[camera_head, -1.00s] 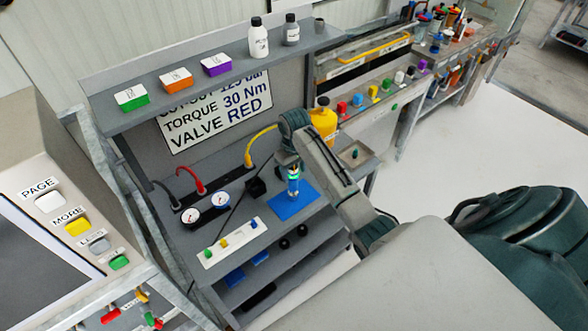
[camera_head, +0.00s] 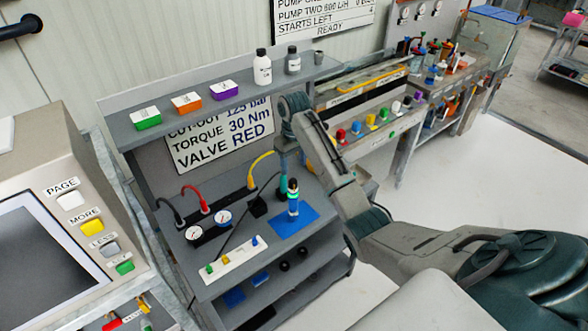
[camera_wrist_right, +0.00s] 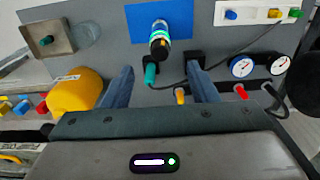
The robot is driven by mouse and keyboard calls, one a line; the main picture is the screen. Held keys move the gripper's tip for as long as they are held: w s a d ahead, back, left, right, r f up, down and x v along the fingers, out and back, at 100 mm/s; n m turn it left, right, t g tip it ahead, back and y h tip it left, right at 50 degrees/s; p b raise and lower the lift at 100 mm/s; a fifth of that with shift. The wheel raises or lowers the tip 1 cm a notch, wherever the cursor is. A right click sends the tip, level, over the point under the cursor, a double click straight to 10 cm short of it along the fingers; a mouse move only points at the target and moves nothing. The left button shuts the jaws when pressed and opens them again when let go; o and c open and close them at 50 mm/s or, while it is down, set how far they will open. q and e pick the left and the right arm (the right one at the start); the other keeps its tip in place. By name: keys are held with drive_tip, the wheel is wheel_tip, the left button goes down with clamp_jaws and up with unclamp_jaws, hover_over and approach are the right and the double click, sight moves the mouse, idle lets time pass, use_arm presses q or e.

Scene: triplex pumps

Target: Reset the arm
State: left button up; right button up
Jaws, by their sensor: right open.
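My right arm comes in from the right in the head view, its wrist bent downward over the grey bench. My right gripper (camera_wrist_right: 160,86) is open and empty in the right wrist view, its two blue-grey fingers well apart. In the head view the right fingers are mostly hidden behind the wrist and hard to make out. My left gripper is not in view.
A shelf (camera_head: 325,70) with boxes and bottles runs above the bench. Gauges (camera_head: 223,217), red and yellow hoses and a white strip (camera_head: 232,262) with coloured knobs lie left of the mat. A yellow container (camera_wrist_right: 77,90) is close beside one finger. A button panel (camera_head: 85,225) stands at left.

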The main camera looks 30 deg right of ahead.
drive_tip(key=s+a+f+t, duration=0.1)
drive_tip(key=s+a+f, duration=0.3)
drive_tip(key=s+f, duration=0.3)
drive_tip(key=s+a+f+t, duration=0.1)
drive_tip(key=s+a+f, duration=0.25)
drive_tip(key=s, duration=0.65)
drive_tip(key=s+a+r+t, duration=0.1)
drive_tip(key=s+a+r, duration=0.15)
drive_tip(key=s, duration=0.85)
drive_tip(key=s+a+r+t, duration=0.1)
drive_tip(key=s+a, duration=0.2)
drive_tip(key=s, duration=0.7)
wheel_tip(320, 180, down, 35)
drive_tip(key=d+g+b, duration=0.2)
drive_tip(key=d+b, duration=0.1)
drive_tip(key=b, duration=0.4)
use_arm(q)
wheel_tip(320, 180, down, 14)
drive_tip(key=b, duration=0.7)
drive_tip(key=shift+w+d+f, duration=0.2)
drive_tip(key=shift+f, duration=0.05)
use_arm(e)
drive_tip(key=s+f, duration=0.9)
drive_tip(key=f, duration=0.5)
drive_tip(key=s+d+f, duration=0.1)
drive_tip(key=s+f, duration=0.8)
drive_tip(key=f, duration=0.6)
drive_tip(key=shift+g+h, duration=0.4)
